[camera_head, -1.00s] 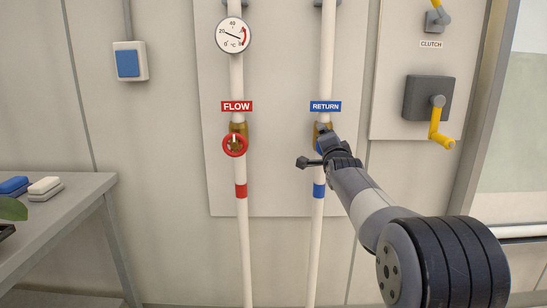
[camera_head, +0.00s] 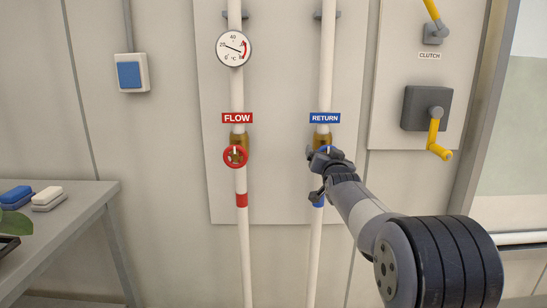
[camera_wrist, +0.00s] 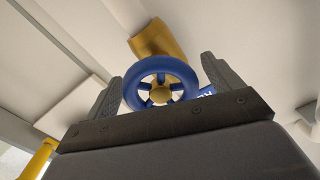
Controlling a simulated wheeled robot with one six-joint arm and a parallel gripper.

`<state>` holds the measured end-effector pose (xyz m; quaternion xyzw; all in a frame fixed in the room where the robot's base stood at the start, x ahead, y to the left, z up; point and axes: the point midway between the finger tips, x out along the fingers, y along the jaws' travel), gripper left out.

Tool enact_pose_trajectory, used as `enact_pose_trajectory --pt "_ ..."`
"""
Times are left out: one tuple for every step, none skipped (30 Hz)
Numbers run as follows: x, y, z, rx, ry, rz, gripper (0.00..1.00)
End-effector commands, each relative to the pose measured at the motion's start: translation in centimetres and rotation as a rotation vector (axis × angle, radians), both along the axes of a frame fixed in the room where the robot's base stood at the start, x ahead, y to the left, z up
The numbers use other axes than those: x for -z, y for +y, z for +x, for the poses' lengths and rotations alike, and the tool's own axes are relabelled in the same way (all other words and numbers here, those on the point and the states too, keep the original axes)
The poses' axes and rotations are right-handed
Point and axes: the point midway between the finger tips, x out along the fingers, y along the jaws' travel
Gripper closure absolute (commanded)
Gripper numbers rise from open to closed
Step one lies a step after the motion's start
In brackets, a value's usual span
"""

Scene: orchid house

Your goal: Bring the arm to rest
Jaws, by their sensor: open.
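My gripper (camera_head: 313,174) is in front of the white return pipe, just below the blue RETURN label (camera_head: 325,118). It is open. In the wrist view, the blue handwheel (camera_wrist: 160,68) of the return valve shows between the two dark fingers of my gripper (camera_wrist: 162,85), with its brass body (camera_wrist: 155,40) behind. I cannot tell whether the fingers touch the wheel. In the head view my gripper covers most of this wheel. My arm reaches in from the lower right.
The red flow handwheel (camera_head: 235,157) is on the pipe to the left, under a dial gauge (camera_head: 233,48). A yellow crank (camera_head: 434,137) on a grey box is at the right. A blue switch (camera_head: 129,75) is on the wall. A grey bench (camera_head: 70,215) stands at left.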

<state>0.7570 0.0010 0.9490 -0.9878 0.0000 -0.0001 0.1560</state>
Motion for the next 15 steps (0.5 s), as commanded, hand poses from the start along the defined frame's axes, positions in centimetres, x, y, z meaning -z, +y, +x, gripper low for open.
enact_pose_trajectory --pt "-0.05 -0.02 0.01 0.000 0.001 -0.032 0.13" --pt "-0.03 -0.02 0.01 0.000 0.001 -0.052 0.13" --pt "-0.03 -0.02 0.01 0.000 0.001 -0.076 0.13" --pt "-0.02 -0.03 0.01 0.000 0.001 -0.092 0.13" --pt "-0.01 -0.03 0.01 0.000 0.001 -0.107 0.13" --pt "-0.01 -0.03 0.01 0.000 0.001 -0.123 0.13" --pt "0.00 -0.03 0.01 0.000 0.001 -0.135 0.13" --pt "0.00 -0.03 0.01 0.000 0.001 -0.144 0.13" --pt "0.01 -0.03 0.01 0.000 0.001 -0.154 0.13" --pt "0.01 -0.03 0.01 0.000 0.001 -0.160 0.13" --pt "0.02 -0.03 0.01 0.000 0.001 -0.165 0.13" --pt "0.02 -0.03 0.01 0.000 0.001 -0.169 0.13" --pt "0.03 -0.02 0.01 0.000 0.001 -0.171 0.13" --pt "0.03 -0.02 0.01 0.000 0.001 -0.172 0.13" --pt "0.03 -0.03 0.01 0.000 0.001 -0.172 0.13"
